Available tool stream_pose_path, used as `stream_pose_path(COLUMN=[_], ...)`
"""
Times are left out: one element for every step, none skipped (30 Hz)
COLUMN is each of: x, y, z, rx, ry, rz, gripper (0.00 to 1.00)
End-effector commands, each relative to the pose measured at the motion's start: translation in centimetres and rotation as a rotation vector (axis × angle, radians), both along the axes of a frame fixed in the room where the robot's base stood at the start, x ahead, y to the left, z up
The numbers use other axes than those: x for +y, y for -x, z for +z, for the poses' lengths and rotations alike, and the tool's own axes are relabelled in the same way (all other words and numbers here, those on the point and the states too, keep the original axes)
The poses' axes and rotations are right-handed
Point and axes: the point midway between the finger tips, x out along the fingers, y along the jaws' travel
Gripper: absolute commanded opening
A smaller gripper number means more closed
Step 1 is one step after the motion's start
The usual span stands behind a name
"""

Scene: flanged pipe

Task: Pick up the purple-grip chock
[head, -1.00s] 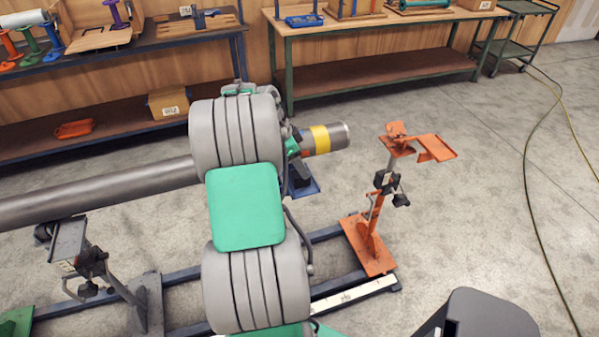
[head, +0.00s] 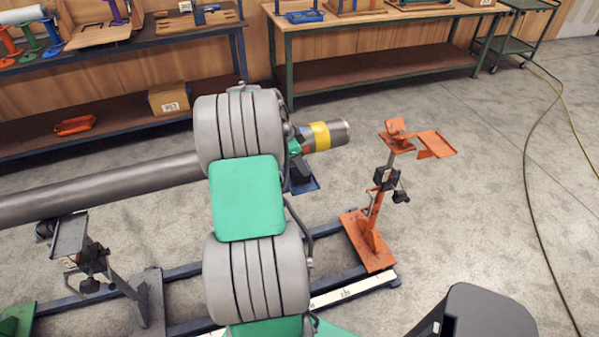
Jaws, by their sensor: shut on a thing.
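A purple upright piece with a flared foot (head: 117,14), which looks like the purple-grip chock, is at the top left in the head view. It stands on the wooden fixture on the left bench, and the frame edge cuts off its top. My grey and green arm fills the middle of the view and reaches away toward the benches. My gripper cannot be made out; it is hidden behind the arm. What it holds does not show. Orange (head: 10,44) and green (head: 30,38) pieces of similar shape stand left of the purple one.
A long grey pipe (head: 110,187) runs behind my arm to a yellow-banded end (head: 320,135). An orange stand (head: 370,225) rises right of it on the blue rail. The left bench (head: 165,45) and right bench (head: 385,17) line the wall. Floor at right is open, crossed by a hose (head: 528,160).

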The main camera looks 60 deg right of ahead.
Motion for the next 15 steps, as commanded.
stream_pose_path(x=[0.01,0.01,0.01,0.01,0.01,0.01,0.01,0.01,0.02,0.02,0.02,0.02,0.02,0.02,0.02], y=[0.0,0.0,0.0,0.0,0.0,0.0,0.0,0.0,0.0,0.0,0.0,0.0,0.0,0.0,0.0], z=[-0.01,-0.01,-0.01,-0.01,-0.01,-0.01,-0.01,-0.01,-0.02,-0.02,-0.02,-0.02,-0.02,-0.02,-0.02], rx=[0.0,0.0,0.0,0.0,0.0,0.0,0.0,0.0,0.0,0.0,0.0,0.0,0.0,0.0,0.0], ry=[0.0,0.0,0.0,0.0,0.0,0.0,0.0,0.0,0.0,0.0,0.0,0.0,0.0,0.0,0.0], rz=[0.0,0.0,0.0,0.0,0.0,0.001,0.001,0.001,0.001,0.001,0.001,0.001,0.001,0.001,0.001], gripper=[0.05,0.02,0.0,0.0,0.0,0.0,0.0,0.0,0.0,0.0,0.0,0.0,0.0,0.0,0.0])
